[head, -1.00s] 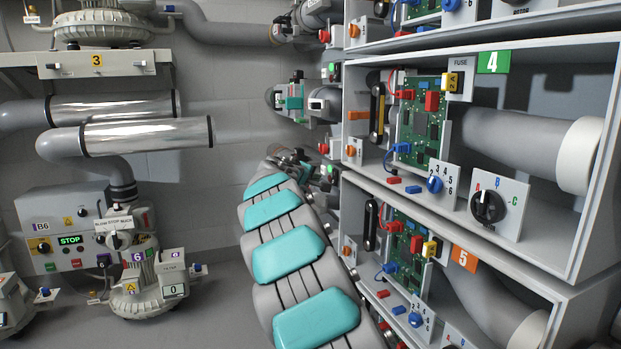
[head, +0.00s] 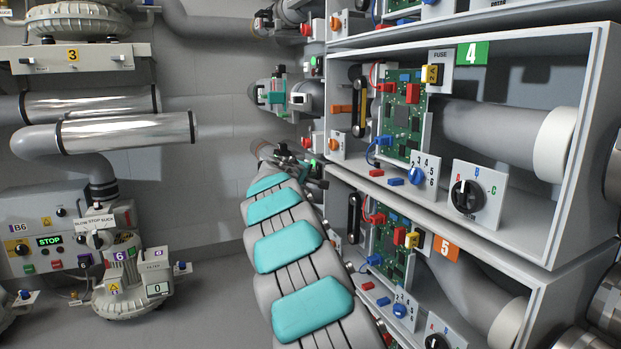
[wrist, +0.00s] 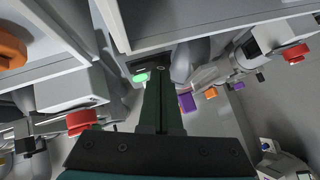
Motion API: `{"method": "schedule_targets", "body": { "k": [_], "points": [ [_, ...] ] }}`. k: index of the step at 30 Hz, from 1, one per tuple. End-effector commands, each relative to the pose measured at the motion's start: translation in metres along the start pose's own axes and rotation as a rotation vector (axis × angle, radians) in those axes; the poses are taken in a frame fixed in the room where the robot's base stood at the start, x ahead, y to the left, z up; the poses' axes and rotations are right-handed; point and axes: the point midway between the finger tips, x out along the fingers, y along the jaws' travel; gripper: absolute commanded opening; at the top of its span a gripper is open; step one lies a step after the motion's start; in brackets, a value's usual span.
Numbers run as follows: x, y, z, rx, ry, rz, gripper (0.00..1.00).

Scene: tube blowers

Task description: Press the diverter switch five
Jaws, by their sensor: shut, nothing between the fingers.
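The orange label five (head: 446,248) is on the lower right bay, below bay four. That bay holds a green circuit board (head: 390,248), a blue knob (head: 400,310) and a black rotary knob (head: 437,342), cut off by the bottom edge. No readable text marks a diverter switch, so I cannot tell which control it is. My gripper (wrist: 160,75) is shut and empty, its dark fingers pointing away from the wrist camera. A lit green button (wrist: 140,77) shows just left of the fingertips; contact cannot be told. In the head view, my gripper (head: 290,162) is small beside the rack's left edge.
Bay four (head: 472,53) has a similar board and an A-B-C knob (head: 467,197). Pipes (head: 130,130) and a blower marked 6 (head: 120,285) are at left.

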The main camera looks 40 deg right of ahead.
Motion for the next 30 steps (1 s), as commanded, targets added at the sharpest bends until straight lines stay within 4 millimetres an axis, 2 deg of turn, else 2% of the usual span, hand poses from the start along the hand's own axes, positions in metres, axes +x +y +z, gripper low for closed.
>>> {"method": "schedule_targets", "body": {
  "k": [6, 8, 16, 23, 30],
  "points": [
    [0.007, -0.01, 0.008, -0.057, 0.0, 0.059, 0.0],
    [0.005, -0.002, 0.005, -0.054, 0.0, 0.053, 0.0],
    [0.001, -0.005, 0.002, -0.053, -0.001, 0.052, 0.0],
    [-0.025, -0.021, -0.024, -0.055, 0.007, 0.054, 0.0],
    [-0.059, -0.026, -0.022, -0.057, 0.004, 0.055, 0.0]
  ]
}}
